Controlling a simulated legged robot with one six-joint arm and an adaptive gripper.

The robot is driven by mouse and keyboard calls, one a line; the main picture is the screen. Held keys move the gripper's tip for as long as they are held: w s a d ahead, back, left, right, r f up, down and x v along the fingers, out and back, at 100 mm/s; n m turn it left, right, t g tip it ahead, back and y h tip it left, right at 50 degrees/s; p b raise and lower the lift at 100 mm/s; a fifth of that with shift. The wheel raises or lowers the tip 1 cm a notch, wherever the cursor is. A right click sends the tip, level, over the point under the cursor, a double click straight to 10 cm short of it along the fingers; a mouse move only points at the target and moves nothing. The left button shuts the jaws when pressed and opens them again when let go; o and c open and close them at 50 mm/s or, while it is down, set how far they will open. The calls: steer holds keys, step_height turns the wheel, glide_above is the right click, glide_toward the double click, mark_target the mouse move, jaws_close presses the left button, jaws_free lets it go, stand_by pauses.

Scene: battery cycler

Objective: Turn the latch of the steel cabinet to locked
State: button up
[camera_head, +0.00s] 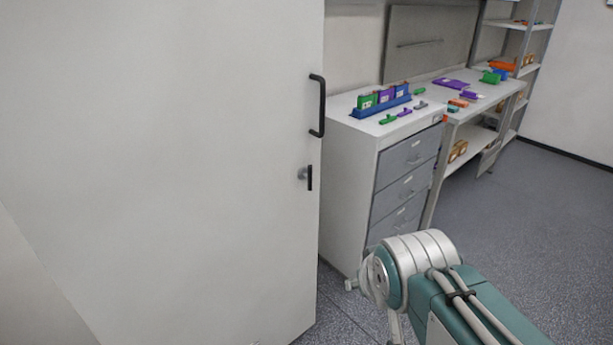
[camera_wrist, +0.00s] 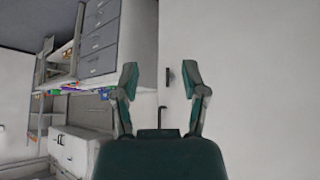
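The steel cabinet (camera_head: 190,150) is a large pale grey door that fills the left of the head view; it also fills the right of the wrist view (camera_wrist: 260,70). Its latch (camera_head: 309,177) is a small black lever on a round grey base near the door's right edge, standing vertical. The latch also shows in the wrist view (camera_wrist: 168,77), between the fingertips in the picture and beyond them. My gripper (camera_wrist: 160,78) is open and empty, apart from the latch. I cannot make out its fingers in the head view.
A black door handle (camera_head: 321,105) sits above the latch. A drawer unit (camera_head: 350,190) stands just right of the cabinet, bearing a blue rack (camera_head: 382,106) of coloured packs. A workbench (camera_head: 490,92) and shelves (camera_head: 520,60) stand farther back. The floor (camera_head: 530,210) at the right is clear.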

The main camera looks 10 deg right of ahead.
steer(key=w+d+r+t, duration=0.1)
steer(key=w+d+t, duration=0.25)
steer(key=w, duration=1.25)
steer(key=n+t+y, duration=0.2)
steer(key=t, duration=0.3)
glide_toward(311, 176)
steer(key=s+d+r, duration=0.3)
steer(key=s+r, duration=0.1)
steer(key=w+f+n+t+y, duration=0.2)
steer(key=w+f+y, duration=0.2)
steer(key=f, duration=0.2)
steer(key=shift+g, duration=0.25)
steer(key=x, duration=1.1)
steer(key=shift+w+a, duration=0.1)
steer(key=shift+a, duration=0.25)
jaws_close()
